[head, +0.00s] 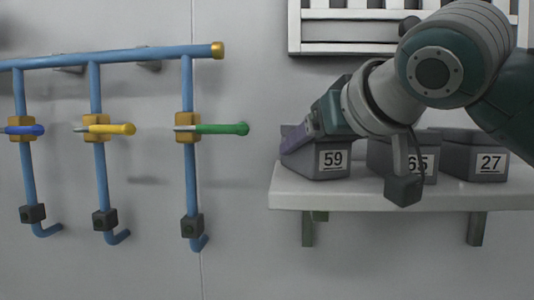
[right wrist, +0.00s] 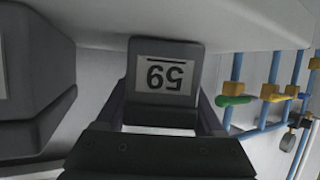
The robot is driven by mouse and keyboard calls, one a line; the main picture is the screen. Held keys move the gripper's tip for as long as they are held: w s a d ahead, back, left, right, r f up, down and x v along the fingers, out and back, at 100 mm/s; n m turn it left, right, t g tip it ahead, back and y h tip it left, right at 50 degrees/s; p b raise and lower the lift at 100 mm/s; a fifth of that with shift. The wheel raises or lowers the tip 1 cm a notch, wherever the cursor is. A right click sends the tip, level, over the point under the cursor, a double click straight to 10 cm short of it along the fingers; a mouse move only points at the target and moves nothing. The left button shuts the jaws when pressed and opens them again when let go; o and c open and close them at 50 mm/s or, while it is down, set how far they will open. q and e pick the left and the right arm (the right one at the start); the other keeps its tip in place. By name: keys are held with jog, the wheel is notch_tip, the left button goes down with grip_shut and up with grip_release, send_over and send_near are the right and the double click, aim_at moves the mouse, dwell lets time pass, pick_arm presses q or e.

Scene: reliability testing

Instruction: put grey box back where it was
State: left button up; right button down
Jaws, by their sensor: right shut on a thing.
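The grey box labelled 59 (head: 312,168) is at the left end of the white shelf (head: 330,196) in the head view, upright with its label facing out. My right gripper (head: 298,138) is at its upper left side and shut on it. In the right wrist view, the box (right wrist: 163,108) appears upside down between the two fingers of my right gripper (right wrist: 163,118). Its base looks close to or on the shelf (right wrist: 210,28); a small gap cannot be ruled out. My left gripper is not in view.
Grey boxes 65 (head: 376,158) and 27 (head: 474,163) stand to the right on the shelf. A neighbouring grey box (right wrist: 38,80) shows in the wrist view. Blue pipes (head: 130,54) with coloured valve handles are on the wall at left. A white slatted rack (head: 350,47) is above.

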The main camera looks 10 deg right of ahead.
grip_release()
jog(key=shift+f, duration=0.1)
jog(key=shift+s+r, duration=0.15)
jog(key=shift+r, duration=0.15)
jog(key=p+v, duration=0.6)
jog(key=v, duration=0.5)
jog(key=shift+s+p, duration=0.1)
jog(key=shift+p, duration=0.2)
jog(key=shift+s, duration=0.25)
jog(key=shift+s, duration=0.1)
